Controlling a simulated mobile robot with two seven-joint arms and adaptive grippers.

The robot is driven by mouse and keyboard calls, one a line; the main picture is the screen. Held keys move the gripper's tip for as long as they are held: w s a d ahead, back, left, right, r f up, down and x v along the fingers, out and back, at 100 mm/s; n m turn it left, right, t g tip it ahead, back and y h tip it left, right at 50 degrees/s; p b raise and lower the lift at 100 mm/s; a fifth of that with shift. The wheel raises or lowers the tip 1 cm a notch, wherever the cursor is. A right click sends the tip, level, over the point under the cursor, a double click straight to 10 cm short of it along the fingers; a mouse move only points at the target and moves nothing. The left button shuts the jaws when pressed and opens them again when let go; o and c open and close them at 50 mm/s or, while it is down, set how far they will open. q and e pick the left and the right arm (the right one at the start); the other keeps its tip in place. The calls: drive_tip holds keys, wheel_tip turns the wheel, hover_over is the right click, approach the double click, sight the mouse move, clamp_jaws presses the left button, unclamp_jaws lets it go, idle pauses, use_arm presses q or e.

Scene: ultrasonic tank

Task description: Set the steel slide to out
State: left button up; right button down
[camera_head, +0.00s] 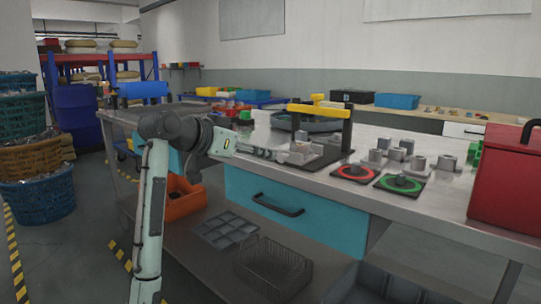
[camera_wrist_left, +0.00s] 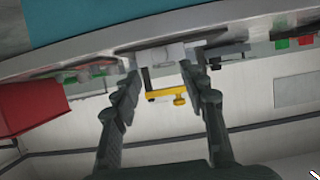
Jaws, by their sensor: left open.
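A small pale steel block (camera_head: 300,147), which looks like the steel slide, is on the metal bench near its front edge, by a black frame with a yellow bar (camera_head: 318,110). My left gripper (camera_head: 277,154) reaches in from the left, just short of the block, at about its height. In the left wrist view, which is upside down, the gripper (camera_wrist_left: 160,78) is open and empty. The pale block (camera_wrist_left: 168,54) shows between and beyond its fingertips, apart from them as far as I can tell. The slide's exact position is too small to read. My right gripper is not in view.
Red-ringed (camera_head: 354,173) and green-ringed (camera_head: 399,184) pads and several grey blocks stand right of the frame. A red box (camera_head: 502,176) is at the bench's right end. A teal drawer (camera_head: 280,205) with a black handle is below the bench top.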

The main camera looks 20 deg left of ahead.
use_arm(q)
drive_tip(key=v, duration=0.4)
drive_tip(key=shift+s, duration=0.1)
idle(0.3)
drive_tip(key=s+f+n+g+y+p, duration=0.1)
drive_tip(key=s+f+g+y, duration=0.15)
drive_tip(key=f, duration=1.35)
drive_tip(key=s+f+n+g+y, duration=0.15)
drive_tip(key=s+f, duration=0.25)
drive_tip(key=f, duration=1.2)
drive_tip(key=s+d+f+g+y+p, duration=0.1)
drive_tip(key=s+f+g, duration=0.4)
drive_tip(key=s+f, duration=1.7)
drive_tip(key=shift+s+d+g+y, duration=0.3)
drive_tip(key=shift+s+y, duration=0.2)
drive_tip(key=shift+s, duration=0.6)
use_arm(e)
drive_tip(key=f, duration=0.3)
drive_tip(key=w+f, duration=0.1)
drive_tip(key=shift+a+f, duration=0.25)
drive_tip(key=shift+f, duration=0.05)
use_arm(q)
drive_tip(key=shift+f, duration=0.15)
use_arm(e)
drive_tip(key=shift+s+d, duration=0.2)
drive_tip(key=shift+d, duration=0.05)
